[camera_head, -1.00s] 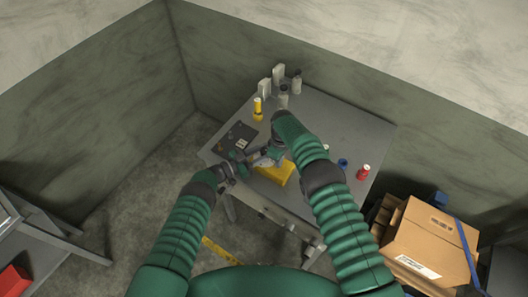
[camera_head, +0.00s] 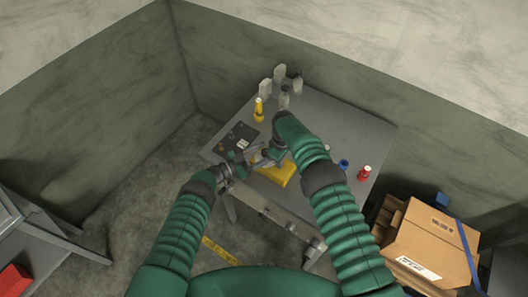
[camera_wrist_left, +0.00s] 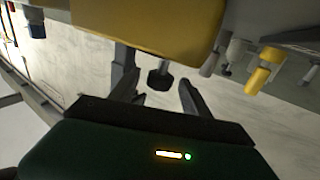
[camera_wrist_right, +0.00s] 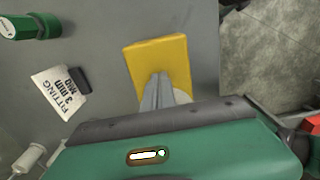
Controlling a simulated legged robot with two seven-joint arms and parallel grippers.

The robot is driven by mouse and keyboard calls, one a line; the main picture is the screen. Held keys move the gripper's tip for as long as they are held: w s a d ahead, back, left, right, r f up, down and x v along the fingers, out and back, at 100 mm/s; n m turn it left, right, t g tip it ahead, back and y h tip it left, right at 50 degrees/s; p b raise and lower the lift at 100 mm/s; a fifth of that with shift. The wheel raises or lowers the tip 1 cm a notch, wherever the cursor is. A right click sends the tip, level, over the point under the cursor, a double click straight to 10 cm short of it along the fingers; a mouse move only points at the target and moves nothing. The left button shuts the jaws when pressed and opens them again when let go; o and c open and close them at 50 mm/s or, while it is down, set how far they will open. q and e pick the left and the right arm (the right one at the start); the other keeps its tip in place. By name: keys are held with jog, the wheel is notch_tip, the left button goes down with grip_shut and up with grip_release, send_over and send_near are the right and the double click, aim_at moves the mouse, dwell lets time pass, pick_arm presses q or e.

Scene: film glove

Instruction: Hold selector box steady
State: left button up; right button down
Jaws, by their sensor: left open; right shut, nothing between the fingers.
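A yellow block-shaped box (camera_head: 277,172), which I take to be the selector box, sits at the table's front edge. It also shows in the right wrist view (camera_wrist_right: 160,58) and across the top of the left wrist view (camera_wrist_left: 155,25). My right gripper (camera_wrist_right: 159,76) is shut and empty, its fingertips over the yellow box; contact cannot be told. My left gripper (camera_wrist_left: 155,70) is open below the box's front side. A dark knob on a short shaft (camera_wrist_left: 159,79) shows between its fingers; they do not close on it.
A dark panel (camera_head: 237,139) lies left of the box. A yellow bottle (camera_head: 259,110), a blue-topped item (camera_head: 343,164) and a red container (camera_head: 364,173) stand on the table. A label card (camera_wrist_right: 62,91) and green item (camera_wrist_right: 35,26) lie nearby. A cardboard box (camera_head: 430,240) stands at right.

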pick_arm(q)
jog(key=v, duration=1.1)
jog(key=shift+a+f, duration=0.1)
jog(key=shift+a, duration=0.15)
jog(key=x, duration=1)
jog(key=shift+s+d, duration=0.1)
jog(key=shift+d, duration=0.1)
jog(key=shift+c, duration=0.3)
jog(key=shift+a, duration=0.1)
grip_shut()
